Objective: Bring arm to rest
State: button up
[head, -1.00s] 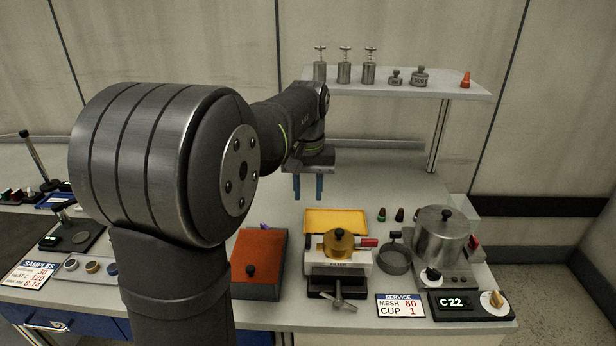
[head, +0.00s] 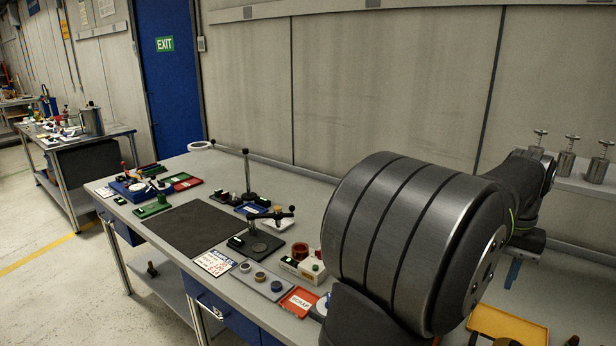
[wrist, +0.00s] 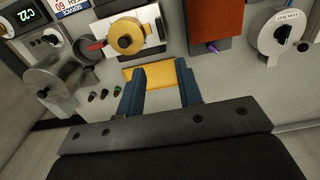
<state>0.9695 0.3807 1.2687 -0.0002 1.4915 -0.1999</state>
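My gripper (wrist: 158,76) is open and empty in the wrist view. Its two blue fingers stand apart, with the yellow tray (wrist: 152,82) on the bench beyond them. In the head view, a blue finger of my gripper (head: 513,273) shows at the right, pointing down above the bench and clear of it. My large dark arm joint hides part of the bench there. The yellow tray (head: 507,325) shows at the lower right edge.
The wrist view shows a gold-knobbed filter unit (wrist: 127,35), a red-orange box (wrist: 208,22) and a metal pot (wrist: 55,82). A shelf (head: 596,187) with metal weights is at the right. A dark mat (head: 195,230) lies among small devices on the left bench.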

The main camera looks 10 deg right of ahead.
aim_at(474, 337)
notch_tip(474, 337, down, 17)
jog(key=shift+f, duration=0.1)
dwell(0.4)
